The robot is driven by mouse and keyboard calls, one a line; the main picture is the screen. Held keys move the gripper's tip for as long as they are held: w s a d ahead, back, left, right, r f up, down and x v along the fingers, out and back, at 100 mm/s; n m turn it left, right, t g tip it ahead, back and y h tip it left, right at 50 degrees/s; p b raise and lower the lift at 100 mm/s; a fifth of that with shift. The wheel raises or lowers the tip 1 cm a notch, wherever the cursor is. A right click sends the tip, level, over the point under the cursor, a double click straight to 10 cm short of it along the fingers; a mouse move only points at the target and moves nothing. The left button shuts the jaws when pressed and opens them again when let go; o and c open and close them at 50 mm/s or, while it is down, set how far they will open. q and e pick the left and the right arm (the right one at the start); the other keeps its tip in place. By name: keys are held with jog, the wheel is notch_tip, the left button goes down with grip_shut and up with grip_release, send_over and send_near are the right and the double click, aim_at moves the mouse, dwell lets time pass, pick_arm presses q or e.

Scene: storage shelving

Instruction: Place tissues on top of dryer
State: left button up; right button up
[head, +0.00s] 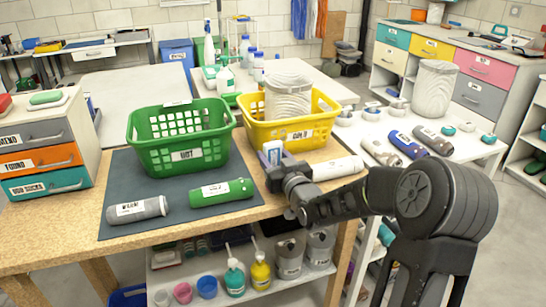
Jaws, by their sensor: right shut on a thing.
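My right gripper (275,168) reaches in from the right to the front of the yellow basket (310,132). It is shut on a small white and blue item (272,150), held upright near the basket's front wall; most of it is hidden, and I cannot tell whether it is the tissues. I cannot tell whether it touches the basket. A white ribbed cylinder (288,98) stands in the yellow basket. No dryer can be made out. My left gripper is not in view.
A green basket (180,138) stands on the dark mat (150,175). A grey cylinder (138,210) and a green cylinder (221,193) lie in front of it. A white cylinder (337,168) lies right of my gripper. Small drawers (44,155) stand left.

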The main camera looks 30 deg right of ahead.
jog(key=o, duration=1.5)
jog(key=shift+c, duration=0.2)
jog(key=shift+r+p, duration=0.25)
jog(key=shift+p, duration=0.2)
jog(key=s, duration=0.3)
jog(key=s+a, duration=0.1)
jog(key=s, duration=0.3)
jog(key=s+a, duration=0.1)
jog(key=s, duration=0.3)
jog(key=shift+s+f, duration=0.1)
jog(key=shift+s+a, duration=0.15)
jog(key=shift+s, duration=0.15)
jog(key=shift+o, duration=0.5)
